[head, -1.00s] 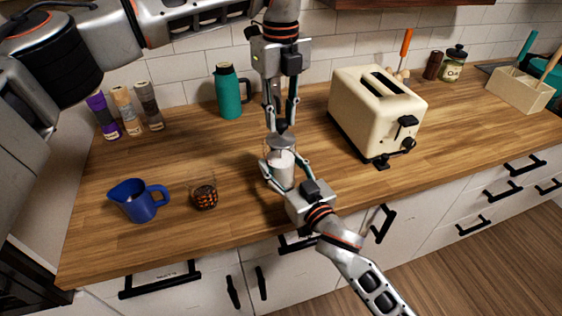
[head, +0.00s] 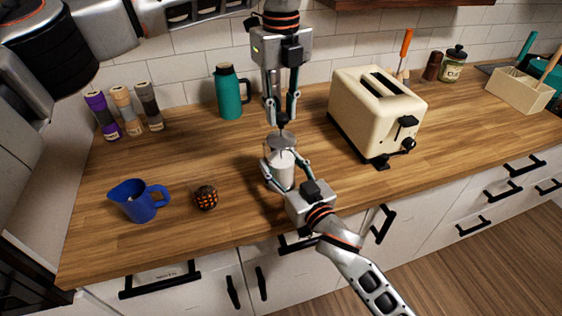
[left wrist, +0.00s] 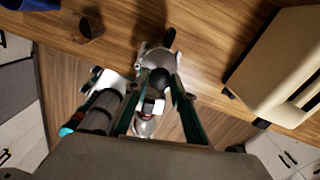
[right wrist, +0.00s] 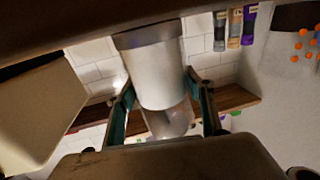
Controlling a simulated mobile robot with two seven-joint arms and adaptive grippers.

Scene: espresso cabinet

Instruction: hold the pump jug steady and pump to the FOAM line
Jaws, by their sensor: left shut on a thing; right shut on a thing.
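The pump jug (head: 282,172) stands upright near the counter's front edge, a clear vessel with white contents and a grey lid. My left gripper (head: 282,123) points down from above, shut on the plunger's dark knob (left wrist: 160,79) above the lid. My right gripper (head: 285,163) comes from the front, its fingers shut around the jug's sides. The right wrist view shows the jug (right wrist: 158,75) upside down: white fills much of it from the base, with a clearer band beyond, between the fingers. I cannot make out a FOAM mark.
A blue pitcher (head: 138,203) and a dark cup with orange marks (head: 205,198) stand to the left. A cream toaster (head: 370,115) stands to the right. A teal flask (head: 229,95) and several bottles (head: 122,113) stand at the back. Counter between flask and cup is clear.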

